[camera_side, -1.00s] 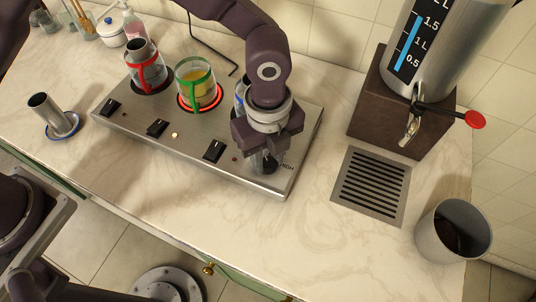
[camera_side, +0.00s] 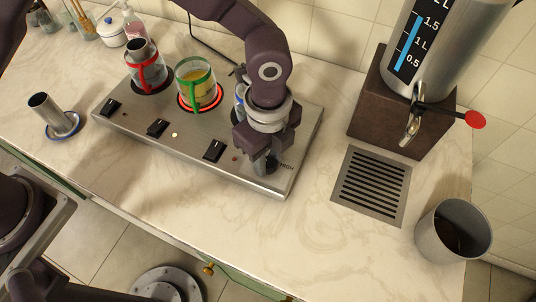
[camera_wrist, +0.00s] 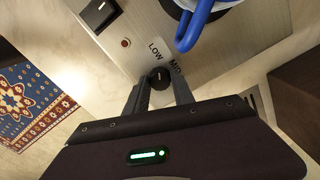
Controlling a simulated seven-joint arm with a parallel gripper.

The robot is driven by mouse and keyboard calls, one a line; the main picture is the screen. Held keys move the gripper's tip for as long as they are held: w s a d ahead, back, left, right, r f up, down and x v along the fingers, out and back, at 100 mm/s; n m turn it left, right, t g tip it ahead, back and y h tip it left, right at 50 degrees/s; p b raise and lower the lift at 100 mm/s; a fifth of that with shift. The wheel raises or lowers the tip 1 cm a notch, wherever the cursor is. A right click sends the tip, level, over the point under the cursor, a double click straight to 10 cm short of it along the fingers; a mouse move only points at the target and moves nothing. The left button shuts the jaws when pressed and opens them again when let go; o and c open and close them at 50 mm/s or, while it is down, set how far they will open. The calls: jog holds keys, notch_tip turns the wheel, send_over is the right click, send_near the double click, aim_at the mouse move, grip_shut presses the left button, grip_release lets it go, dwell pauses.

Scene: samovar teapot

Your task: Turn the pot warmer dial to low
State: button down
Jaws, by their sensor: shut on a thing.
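The pot warmer (camera_side: 180,110) is a long steel plate on the counter. Its dial is a small black round knob (camera_wrist: 160,77) at the right end, with printed LOW (camera_wrist: 156,49) and MID (camera_wrist: 175,68) labels beside it in the wrist view. A HIGH label (camera_side: 286,167) shows by my fingers in the side view. My gripper (camera_wrist: 161,90) points down over the dial and is shut on it, one finger on each side. In the side view my gripper (camera_side: 262,165) hides most of the dial. I cannot tell exactly where the dial's mark points.
A blue-handled pot (camera_wrist: 197,25) stands close beside the dial. Pots with a green band (camera_side: 195,80) and a red band (camera_side: 148,70) stand on the warmer, with black switches (camera_side: 214,150) in front. A samovar (camera_side: 440,60), drain grate (camera_side: 372,185) and grey cup (camera_side: 453,230) are right.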

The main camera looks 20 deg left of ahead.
aim_at(268, 162)
jog(key=c, duration=1.1)
grip_release()
notch_tip(268, 162, up, 7)
jog(key=shift+r, duration=0.1)
